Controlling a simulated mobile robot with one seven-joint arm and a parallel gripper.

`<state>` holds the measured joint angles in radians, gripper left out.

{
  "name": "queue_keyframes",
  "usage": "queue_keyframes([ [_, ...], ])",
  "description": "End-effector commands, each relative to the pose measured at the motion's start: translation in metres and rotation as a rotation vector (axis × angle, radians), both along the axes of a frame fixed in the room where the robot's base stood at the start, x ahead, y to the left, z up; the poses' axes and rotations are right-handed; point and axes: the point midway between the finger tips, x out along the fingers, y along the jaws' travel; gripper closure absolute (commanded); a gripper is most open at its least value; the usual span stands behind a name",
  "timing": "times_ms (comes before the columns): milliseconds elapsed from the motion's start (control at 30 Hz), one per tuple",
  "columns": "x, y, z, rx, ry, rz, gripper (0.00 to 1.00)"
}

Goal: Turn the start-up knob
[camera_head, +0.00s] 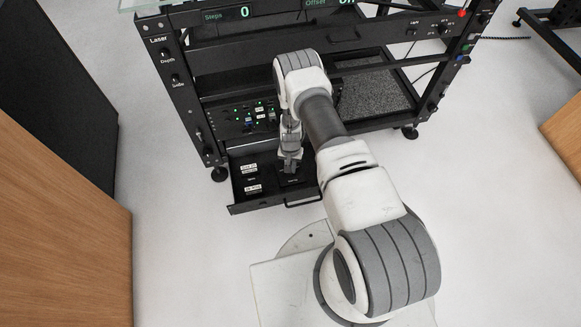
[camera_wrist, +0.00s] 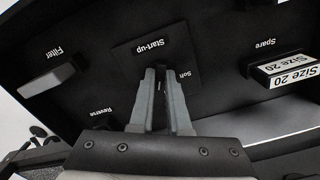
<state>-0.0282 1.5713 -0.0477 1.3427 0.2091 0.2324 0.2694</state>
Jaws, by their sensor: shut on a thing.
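The start-up knob's black panel (camera_wrist: 187,50) is in the wrist view, with the labels "Start-up", "Soft" and "Reverse" on or around it. My gripper (camera_wrist: 160,75) has its two grey fingers close together just below the "Start-up" label, shut on the start-up knob. The fingers hide the knob almost wholly, so its angle cannot be told. In the head view my gripper (camera_head: 291,165) points down into the open black drawer (camera_head: 240,205) at the bottom of the rack.
Size-labelled blocks (camera_wrist: 285,70) sit by the "Spare" label, and another block (camera_wrist: 46,80) by "Filter". The drawer handle (camera_head: 303,203) is at its front. The black rack (camera_head: 182,95) rises behind. Wooden furniture (camera_head: 60,200) stands left; the pale floor between is clear.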

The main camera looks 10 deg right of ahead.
Motion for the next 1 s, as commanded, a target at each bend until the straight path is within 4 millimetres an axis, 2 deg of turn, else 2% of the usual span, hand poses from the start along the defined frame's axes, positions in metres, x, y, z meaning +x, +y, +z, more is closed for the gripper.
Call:
queue_keyframes([
  [500,0.0004,0.0001,0.0003,0.000,-0.001,-0.440,1.00],
  [1000,0.0005,-0.0002,0.0004,0.000,-0.001,-0.613,1.00],
])
